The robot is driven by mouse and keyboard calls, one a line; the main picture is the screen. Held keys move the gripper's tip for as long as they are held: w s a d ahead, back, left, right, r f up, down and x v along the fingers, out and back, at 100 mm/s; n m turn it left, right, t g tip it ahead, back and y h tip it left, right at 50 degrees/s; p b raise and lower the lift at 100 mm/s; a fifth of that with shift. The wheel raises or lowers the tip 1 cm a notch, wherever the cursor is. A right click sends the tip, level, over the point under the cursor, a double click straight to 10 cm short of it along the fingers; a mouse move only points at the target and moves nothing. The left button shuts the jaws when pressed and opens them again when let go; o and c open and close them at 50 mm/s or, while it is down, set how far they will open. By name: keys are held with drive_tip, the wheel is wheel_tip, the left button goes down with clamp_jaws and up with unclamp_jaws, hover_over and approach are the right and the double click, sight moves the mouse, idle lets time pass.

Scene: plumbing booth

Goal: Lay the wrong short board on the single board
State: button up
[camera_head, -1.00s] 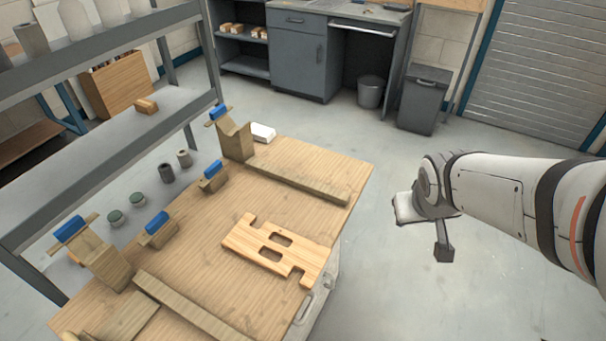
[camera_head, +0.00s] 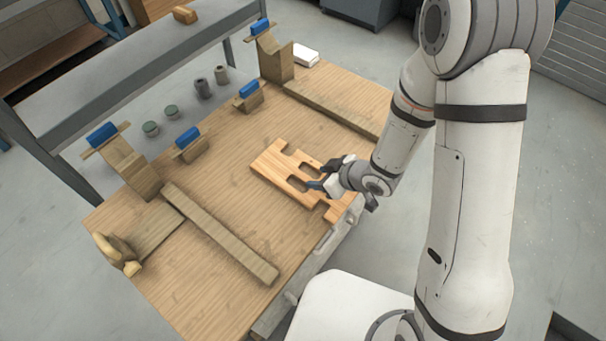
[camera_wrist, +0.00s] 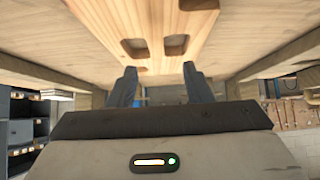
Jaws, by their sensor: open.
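A light wooden board (camera_head: 275,168) with two slots and notched edges lies flat on the workbench near its right edge. It also shows in the wrist view (camera_wrist: 150,22), with both slots facing the camera. My gripper (camera_head: 322,178) is at the right part of this board in the head view and partly covers it. Its two fingers (camera_wrist: 160,84) are apart with nothing between them, close to the slots. Whether they touch the board I cannot tell. Which board is the wrong short one or the single one I cannot tell.
Long wooden strips lie on the workbench (camera_head: 215,262), one in front (camera_head: 222,232) and one behind (camera_head: 330,108). Wooden stands with blue pieces (camera_head: 188,139) line its left side. A grey shelf (camera_head: 130,75) stands beyond.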

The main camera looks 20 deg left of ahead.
sight(304, 176)
drive_tip(key=x, duration=0.4)
drive_tip(key=p+x, duration=0.1)
drive_tip(key=x, duration=0.2)
drive_tip(key=shift+w+d+f, duration=0.1)
drive_tip(key=shift+w+f, duration=0.05)
drive_tip(key=shift+w, duration=0.25)
clamp_jaws()
